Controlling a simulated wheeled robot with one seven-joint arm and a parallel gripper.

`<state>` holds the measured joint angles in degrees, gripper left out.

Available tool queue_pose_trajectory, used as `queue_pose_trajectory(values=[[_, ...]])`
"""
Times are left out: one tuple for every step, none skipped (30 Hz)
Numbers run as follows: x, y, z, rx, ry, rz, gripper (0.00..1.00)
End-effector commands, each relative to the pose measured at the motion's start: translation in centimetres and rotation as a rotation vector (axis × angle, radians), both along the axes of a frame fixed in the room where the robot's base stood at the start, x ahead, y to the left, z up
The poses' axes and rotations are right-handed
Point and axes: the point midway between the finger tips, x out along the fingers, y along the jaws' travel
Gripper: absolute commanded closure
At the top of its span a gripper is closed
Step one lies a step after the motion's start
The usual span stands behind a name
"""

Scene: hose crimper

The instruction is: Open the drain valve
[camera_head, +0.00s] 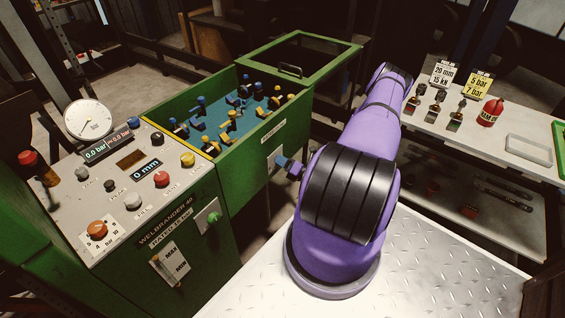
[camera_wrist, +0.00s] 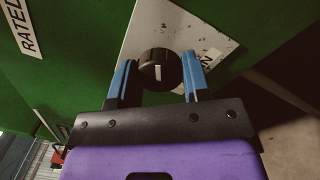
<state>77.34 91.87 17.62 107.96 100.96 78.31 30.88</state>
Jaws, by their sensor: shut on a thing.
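The drain valve is a black round knob (camera_wrist: 157,66) with a white pointer line, on a white plate (camera_wrist: 205,28) on a green wall. A label beside it is partly hidden; only its last letters show. In the wrist view my gripper's (camera_wrist: 159,64) two blue fingers stand on either side of the knob and are shut on it. The pointer line runs roughly up and down in that picture. In the head view my gripper (camera_head: 283,162) reaches the side of the green machine, at a pale plate (camera_head: 273,157); the knob itself is hidden there.
The sloped control panel (camera_head: 133,168) has buttons, a round gauge (camera_head: 89,119) and displays reading 0.0 bar and 0 mm. A green knob (camera_head: 213,217) is on the front. The open green bin (camera_head: 270,137) holds blue and yellow parts. A shelf (camera_head: 520,155) stands at right.

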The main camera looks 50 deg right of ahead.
Motion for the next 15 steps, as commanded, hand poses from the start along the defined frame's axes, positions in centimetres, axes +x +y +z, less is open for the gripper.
queue_pose_trajectory(values=[[-0.08, -0.04, -0.03, 0.042, 0.003, -0.002, 0.80], [-0.08, -0.05, -0.04, 0.069, 0.005, -0.003, 0.80], [-0.09, -0.04, -0.04, 0.106, 0.008, -0.002, 0.80], [-0.09, -0.04, -0.06, 0.132, 0.011, -0.002, 0.80], [-0.08, -0.04, -0.06, 0.158, 0.013, -0.001, 0.80], [-0.08, -0.03, -0.06, 0.191, 0.016, -0.002, 0.80], [-0.08, -0.04, -0.06, 0.216, 0.018, -0.001, 0.80], [-0.07, -0.04, -0.05, 0.239, 0.020, -0.002, 0.80], [-0.07, -0.05, -0.05, 0.269, 0.022, -0.002, 0.80], [-0.07, -0.05, -0.05, 0.290, 0.023, -0.002, 0.80], [-0.07, -0.05, -0.05, 0.311, 0.024, -0.002, 0.80], [-0.07, -0.05, -0.05, 0.336, 0.027, -0.003, 0.80], [-0.07, -0.05, -0.05, 0.354, 0.028, -0.003, 0.80], [-0.07, -0.04, -0.06, 0.371, 0.029, -0.003, 0.80], [-0.07, -0.03, -0.06, 0.391, 0.031, -0.002, 0.80]])
